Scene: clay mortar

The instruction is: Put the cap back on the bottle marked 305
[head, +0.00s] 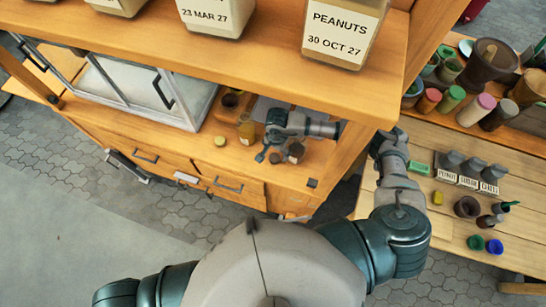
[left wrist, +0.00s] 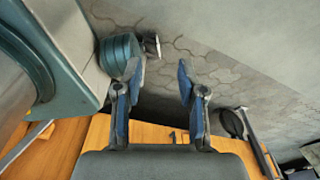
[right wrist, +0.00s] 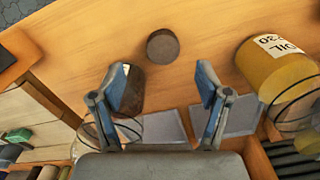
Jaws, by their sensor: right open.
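My right gripper (head: 268,146) reaches into the cabinet's counter niche in the head view. In the right wrist view it (right wrist: 162,76) is open and empty. A dark brown round piece (right wrist: 162,46), perhaps a cap, lies on the wood beyond the fingertips. A brown glass bottle (right wrist: 130,92) is partly hidden behind the left finger. A yellow oil container (right wrist: 288,72) stands to the right; its label reads OIL and part of a number. I cannot read 305 on any bottle. My left gripper (left wrist: 162,72) is open and empty in its wrist view.
An amber bottle (head: 246,130) and a yellow round piece (head: 220,141) are on the counter (head: 205,155). A glass-fronted box (head: 150,85) bounds the niche on the left. Labelled jars (head: 340,32) fill the shelf above. A wooden table (head: 450,222) with pots is at right.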

